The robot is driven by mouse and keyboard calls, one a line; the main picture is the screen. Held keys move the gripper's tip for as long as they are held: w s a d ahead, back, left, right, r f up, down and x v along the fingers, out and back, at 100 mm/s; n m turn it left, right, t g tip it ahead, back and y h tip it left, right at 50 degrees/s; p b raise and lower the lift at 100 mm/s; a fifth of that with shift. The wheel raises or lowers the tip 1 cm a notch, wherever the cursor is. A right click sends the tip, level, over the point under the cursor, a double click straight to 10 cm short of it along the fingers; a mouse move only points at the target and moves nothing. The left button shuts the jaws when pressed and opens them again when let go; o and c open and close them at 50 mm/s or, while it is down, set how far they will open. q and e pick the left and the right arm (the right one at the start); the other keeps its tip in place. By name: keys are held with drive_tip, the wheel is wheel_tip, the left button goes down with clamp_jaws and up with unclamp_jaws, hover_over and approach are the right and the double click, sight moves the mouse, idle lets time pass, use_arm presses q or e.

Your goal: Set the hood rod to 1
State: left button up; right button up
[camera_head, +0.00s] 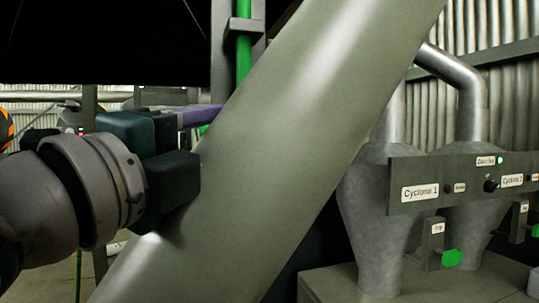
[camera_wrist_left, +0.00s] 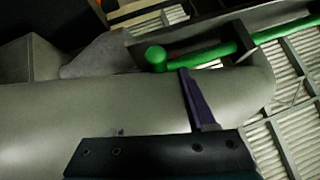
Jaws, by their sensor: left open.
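A green rod (camera_head: 243,58) stands upright in a dark bracket behind the big diagonal pipe in the head view; the pipe hides its lower part. A small green piece shows just under my purple finger. In the left wrist view a green rod (camera_wrist_left: 210,54) with a rounded knob end lies beyond the pipe. My left gripper (camera_head: 207,115) is at the left of the pipe, a purple finger pointing to the rod's side. In the left wrist view this gripper (camera_wrist_left: 187,78) shows one purple finger near the knob; contact is unclear. No rod markings are readable. My right gripper is not seen.
The thick grey pipe (camera_head: 270,140) crosses the head view diagonally, close beside my left gripper. At the right are grey cyclones (camera_head: 375,215) with a labelled panel (camera_head: 440,206) and green-handled levers (camera_head: 451,258). A corrugated wall stands behind.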

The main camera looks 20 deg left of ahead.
use_arm(q)
drive_tip(key=p+v, duration=0.2)
drive_tip(key=v, duration=0.6)
idle(0.4)
drive_tip(key=a+f+n+g+y, duration=0.3)
drive_tip(key=f+n+g+y, duration=0.1)
drive_tip(key=f+n, duration=0.45)
drive_tip(key=s+f+n+g, duration=1.1)
drive_tip(key=s+f, duration=0.3)
drive_tip(key=f, duration=0.3)
wheel_tip(320, 180, up, 25)
drive_tip(key=s+n+g+p, duration=0.1)
drive_tip(key=s+p, duration=0.1)
drive_tip(key=p, duration=2.3)
drive_tip(key=shift+d+p, duration=0.3)
drive_tip(key=shift+d, duration=0.05)
